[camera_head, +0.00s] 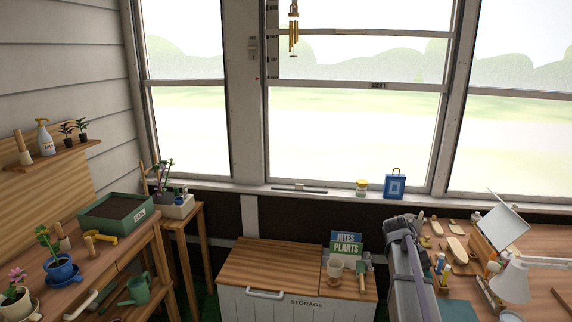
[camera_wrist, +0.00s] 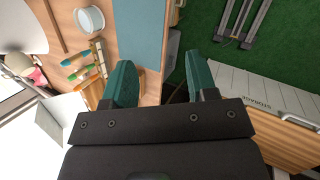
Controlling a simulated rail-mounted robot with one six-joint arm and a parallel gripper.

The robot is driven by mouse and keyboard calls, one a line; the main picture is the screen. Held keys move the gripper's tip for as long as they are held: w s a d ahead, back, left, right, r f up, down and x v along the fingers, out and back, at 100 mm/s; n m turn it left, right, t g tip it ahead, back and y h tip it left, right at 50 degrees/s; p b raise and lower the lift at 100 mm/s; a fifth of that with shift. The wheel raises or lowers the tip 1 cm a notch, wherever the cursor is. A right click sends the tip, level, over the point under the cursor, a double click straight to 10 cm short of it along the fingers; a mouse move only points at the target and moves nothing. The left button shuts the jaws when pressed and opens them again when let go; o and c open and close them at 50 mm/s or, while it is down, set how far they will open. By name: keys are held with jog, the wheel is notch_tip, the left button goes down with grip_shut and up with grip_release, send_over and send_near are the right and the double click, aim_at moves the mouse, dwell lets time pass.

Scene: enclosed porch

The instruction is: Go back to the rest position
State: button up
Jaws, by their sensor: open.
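My gripper (camera_wrist: 160,85) shows in the wrist view with its two green fingers spread apart and nothing between them. It hangs over the edge of the desk (camera_wrist: 150,88), with the green floor (camera_wrist: 215,70) beyond to the right. In the head view my grey arm stands in front of the desk (camera_head: 450,280) at the right, and the fingers cannot be made out there.
A storage chest (camera_head: 280,262) stands left of my arm, with a mug (camera_head: 334,271), a trowel and plant books (camera_head: 346,246) on it. The desk holds a white lamp (camera_head: 512,280), a propped panel (camera_head: 503,226) and small tools. A potting bench (camera_head: 130,245) stands at the left.

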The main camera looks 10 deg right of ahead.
jog(key=s+a+t+y, duration=0.1)
jog(key=s+a, duration=0.3)
jog(key=a, duration=0.6)
jog(key=s+a+f+t+y, duration=0.1)
jog(key=s+a, duration=0.4)
jog(key=a, duration=0.5)
jog(key=s+a+f+n+t+y, duration=0.1)
jog(key=s+a, duration=0.4)
jog(key=a, duration=0.5)
jog(key=shift+s+f+t+y, duration=0.2)
jog(key=shift+t+y, duration=0.2)
jog(key=shift+y, duration=0.4)
jog(key=shift+d, duration=0.1)
